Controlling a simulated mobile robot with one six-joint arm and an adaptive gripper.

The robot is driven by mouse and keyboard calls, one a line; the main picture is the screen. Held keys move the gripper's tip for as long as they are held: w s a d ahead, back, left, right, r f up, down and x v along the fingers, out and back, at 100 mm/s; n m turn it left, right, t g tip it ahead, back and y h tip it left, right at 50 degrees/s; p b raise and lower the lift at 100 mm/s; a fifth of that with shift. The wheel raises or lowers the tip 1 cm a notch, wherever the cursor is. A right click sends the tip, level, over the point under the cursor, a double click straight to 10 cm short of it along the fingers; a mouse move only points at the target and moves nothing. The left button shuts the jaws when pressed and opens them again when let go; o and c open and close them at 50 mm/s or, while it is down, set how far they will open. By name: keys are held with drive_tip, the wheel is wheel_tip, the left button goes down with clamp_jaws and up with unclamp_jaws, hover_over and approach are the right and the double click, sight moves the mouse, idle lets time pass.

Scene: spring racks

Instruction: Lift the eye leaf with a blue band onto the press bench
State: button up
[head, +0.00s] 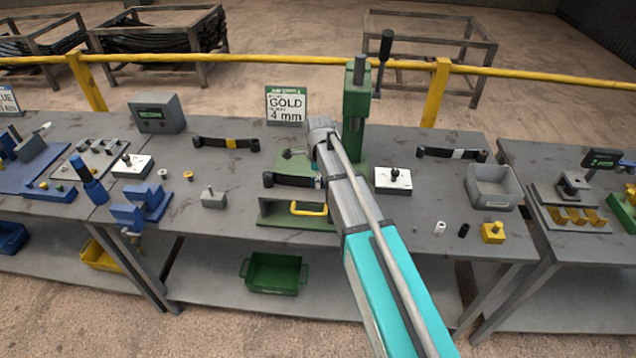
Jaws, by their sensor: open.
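A dark leaf (291,180) with an eye at its left end lies at the green press bench in the middle of the table. Its right part runs behind my arm, and a small light-blue patch, perhaps its band, shows at the arm's edge. The press bench has a green base (275,213) with a yellow handle and a green press column (356,110) behind. My arm reaches from the lower right over the bench, and its grey wrist end is above the leaf. My gripper's fingers are hidden behind the arm, so whether they touch the leaf does not show.
A yellow-banded leaf (226,143) lies left and a white-banded leaf (452,154) right. A "GOLD 4 mm" sign (286,105) stands behind. White block (393,181), grey bin (493,187) and yellow block (493,233) are right; blue fixtures (142,205) are left.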

clamp_jaws()
drive_tip(key=shift+r, duration=0.15)
idle(0.5)
wheel_tip(320, 180, up, 3)
drive_tip(key=p, duration=0.3)
drive_tip(key=shift+r+p, duration=0.1)
drive_tip(key=shift+p, duration=0.2)
drive_tip(key=s+d+r+p, duration=0.3)
drive_tip(key=s+r+p, duration=0.6)
drive_tip(key=s, duration=0.4)
drive_tip(key=shift+s+r, duration=0.25)
drive_tip(key=shift+s, duration=0.05)
idle(0.4)
